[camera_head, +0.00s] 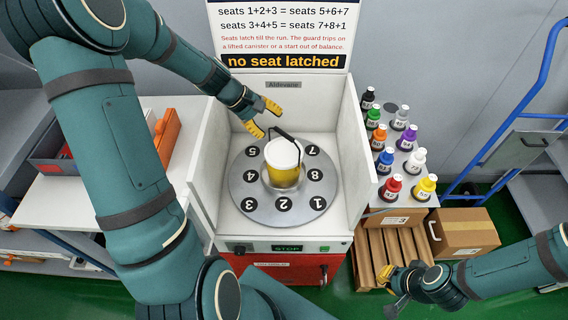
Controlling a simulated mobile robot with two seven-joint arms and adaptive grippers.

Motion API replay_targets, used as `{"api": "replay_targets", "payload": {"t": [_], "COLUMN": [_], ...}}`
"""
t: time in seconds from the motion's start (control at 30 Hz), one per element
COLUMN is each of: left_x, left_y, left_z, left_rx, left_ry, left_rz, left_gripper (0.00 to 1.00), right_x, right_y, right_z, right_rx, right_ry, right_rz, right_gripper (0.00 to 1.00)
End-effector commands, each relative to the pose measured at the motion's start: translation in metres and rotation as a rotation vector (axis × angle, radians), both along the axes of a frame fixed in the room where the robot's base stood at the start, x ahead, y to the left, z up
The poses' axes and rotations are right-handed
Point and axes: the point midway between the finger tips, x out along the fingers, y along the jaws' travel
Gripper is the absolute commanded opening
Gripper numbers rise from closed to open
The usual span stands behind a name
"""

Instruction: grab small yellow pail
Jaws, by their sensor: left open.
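A small yellow pail (283,173) with a white top and a dark handle stands upright at the middle of a round grey turntable (247,199) with numbered seats. My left gripper (264,118) is open just behind and above the pail. Its yellow fingers are near the raised dark handle, and I cannot tell whether they touch it. My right gripper (385,283) is low at the right, away from the pail, and I cannot tell whether it is open or shut.
White walls (204,177) enclose the turntable on the left, back and right. Several coloured bottles (391,185) stand on a white surface to the right. A sign above reads "no seat latched". A cardboard box (464,230) and wooden slats (392,247) lie at the lower right.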

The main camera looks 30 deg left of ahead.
Motion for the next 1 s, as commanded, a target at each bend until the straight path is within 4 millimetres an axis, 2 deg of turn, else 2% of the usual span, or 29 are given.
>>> {"api": "replay_targets", "payload": {"t": [0.03,0.33,0.6,0.97,1.0], "left_x": [0.003,0.013,0.03,0.034,0.034], "left_y": [-0.004,-0.014,-0.03,-0.033,-0.033], "left_z": [-0.009,-0.026,-0.056,-0.062,-0.062], "left_rx": [-0.001,0.0,-0.001,0.001,0.001], "left_ry": [0.001,0.001,0.001,-0.001,-0.001], "left_rz": [-0.001,-0.001,-0.002,0.0,0.0], "left_gripper": [0.51,0.51,0.51,0.51,0.43], "right_x": [-0.001,-0.002,-0.003,-0.002,-0.002], "right_y": [0.0,0.0,0.001,0.0,0.0], "right_z": [-0.003,-0.006,-0.014,-0.015,-0.015], "right_rx": [0.0,0.001,0.002,0.001,0.001], "right_ry": [0.002,0.005,0.006,0.005,0.005], "right_rz": [0.002,0.004,0.006,0.005,0.005], "right_gripper": [0.0,0.0,0.0,0.0,0.0]}}
